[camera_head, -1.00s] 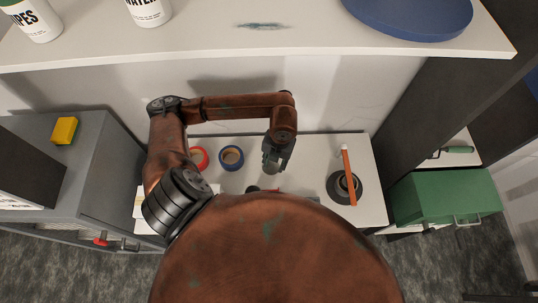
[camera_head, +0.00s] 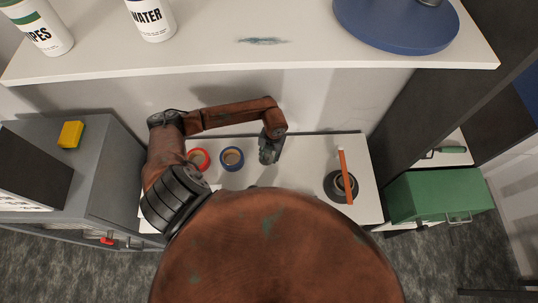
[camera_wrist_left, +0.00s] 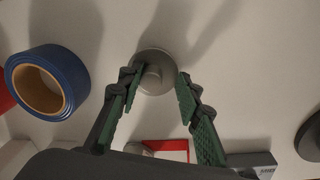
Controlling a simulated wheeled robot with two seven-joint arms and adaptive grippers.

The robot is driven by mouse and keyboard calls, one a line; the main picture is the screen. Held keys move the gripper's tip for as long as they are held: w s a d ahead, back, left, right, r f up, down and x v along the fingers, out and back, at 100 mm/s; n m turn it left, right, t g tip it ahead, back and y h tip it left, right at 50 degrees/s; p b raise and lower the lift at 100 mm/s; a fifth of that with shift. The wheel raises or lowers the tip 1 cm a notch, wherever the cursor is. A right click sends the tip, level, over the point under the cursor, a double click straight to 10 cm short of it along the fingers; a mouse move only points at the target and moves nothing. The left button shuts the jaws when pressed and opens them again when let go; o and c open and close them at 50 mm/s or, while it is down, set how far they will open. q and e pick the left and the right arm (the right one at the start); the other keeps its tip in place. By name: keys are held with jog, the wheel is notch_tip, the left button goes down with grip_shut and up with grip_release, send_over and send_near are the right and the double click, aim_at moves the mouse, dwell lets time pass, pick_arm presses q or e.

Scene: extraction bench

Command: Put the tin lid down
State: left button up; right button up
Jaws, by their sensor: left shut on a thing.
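The tin lid (camera_wrist_left: 152,72) is a small grey disc with a round knob, seen in the left wrist view between my fingertips. My left gripper (camera_wrist_left: 160,77) has green-padded fingers and is shut on the lid by its knob. In the head view the left gripper (camera_head: 268,156) points down over the white bench top, right of the blue tape roll (camera_head: 232,158). The lid is too hidden to make out there. I cannot tell whether its underside touches the bench. My right gripper is not in view.
A red tape roll (camera_head: 199,159) lies left of the blue one. A dark round holder (camera_head: 337,192) with an orange stick (camera_head: 345,175) stands to the right. A white shelf (camera_head: 280,55) overhangs the back. Bench between gripper and holder looks clear. A green box (camera_head: 435,195) is farther right.

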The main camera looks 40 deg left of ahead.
aim_at(271, 159)
pick_arm(q)
jog(key=shift+f, duration=0.15)
jog(key=o, duration=0.8)
jog(key=r+b, duration=0.1)
jog(key=r, duration=0.3)
jog(key=r+b, duration=0.1)
jog(key=r, duration=0.3)
jog(key=r+b, duration=0.1)
jog(key=r, duration=0.3)
jog(key=shift+w+d+r, duration=0.15)
jog(key=shift+w+d, duration=0.2)
jog(key=shift+d, duration=0.05)
